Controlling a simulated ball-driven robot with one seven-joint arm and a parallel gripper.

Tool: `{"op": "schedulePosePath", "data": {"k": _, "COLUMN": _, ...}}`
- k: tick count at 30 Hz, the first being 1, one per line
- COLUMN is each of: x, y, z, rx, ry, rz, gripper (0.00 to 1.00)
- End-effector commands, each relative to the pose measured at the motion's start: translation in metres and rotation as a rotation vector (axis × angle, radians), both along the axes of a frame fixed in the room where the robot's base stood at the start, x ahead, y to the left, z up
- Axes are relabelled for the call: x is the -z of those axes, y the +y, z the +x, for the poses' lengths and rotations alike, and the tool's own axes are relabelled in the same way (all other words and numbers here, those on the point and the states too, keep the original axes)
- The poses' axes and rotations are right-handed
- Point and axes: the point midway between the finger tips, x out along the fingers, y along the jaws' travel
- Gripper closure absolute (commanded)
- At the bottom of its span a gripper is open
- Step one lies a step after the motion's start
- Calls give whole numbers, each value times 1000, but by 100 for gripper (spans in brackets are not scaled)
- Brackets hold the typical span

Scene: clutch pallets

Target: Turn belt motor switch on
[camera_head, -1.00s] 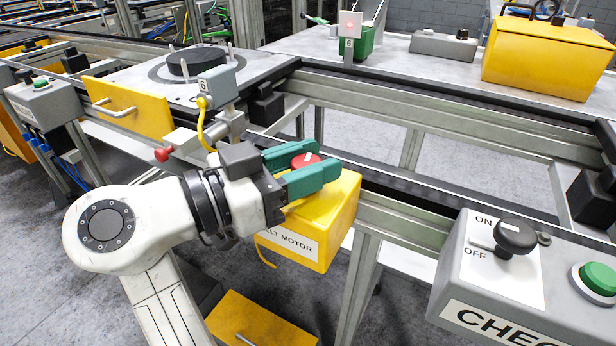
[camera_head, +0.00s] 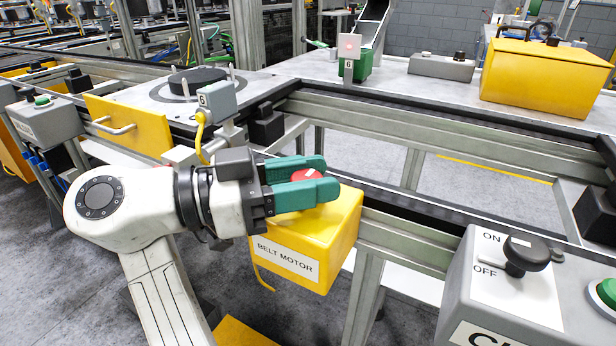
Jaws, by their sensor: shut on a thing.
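The belt motor switch is a yellow box (camera_head: 335,233) with a white BELT MOTOR label on its front and a red knob (camera_head: 306,174) on top. My gripper (camera_head: 310,178) has green fingers, one on each side of the red knob, and is shut on it. The white mark on the knob shows between the fingers. The rest of the knob and part of the box top are hidden behind the near finger.
A grey CHECK box with an ON/OFF black knob (camera_head: 524,255) and a green button stands at the right. A large yellow box (camera_head: 545,80) is at the back right. The conveyor frame (camera_head: 430,135) runs behind my gripper. A yellow drawer (camera_head: 128,127) is at the left.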

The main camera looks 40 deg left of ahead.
Motion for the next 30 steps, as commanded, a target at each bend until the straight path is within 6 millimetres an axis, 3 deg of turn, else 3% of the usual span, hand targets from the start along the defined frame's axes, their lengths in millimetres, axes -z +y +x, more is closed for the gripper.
{"op": "schedulePosePath", "data": {"k": 1, "x": 3, "y": 2, "z": -2, "rx": -3, "ry": 4, "rz": -5, "gripper": 91}}
{"op": "schedulePosePath", "data": {"k": 2, "x": 3, "y": 2, "z": -2, "rx": -3, "ry": 4, "rz": -5, "gripper": 58}}
{"op": "schedulePosePath", "data": {"k": 8, "x": 2, "y": 1, "z": -1, "rx": -2, "ry": 3, "rz": -3, "gripper": 39}}
{"op": "schedulePosePath", "data": {"k": 19, "x": 0, "y": 5, "z": -7, "rx": -2, "ry": 1, "rz": -2, "gripper": 38}}
{"op": "schedulePosePath", "data": {"k": 30, "x": 0, "y": 42, "z": -65, "rx": -6, "ry": 2, "rz": -3, "gripper": 38}}
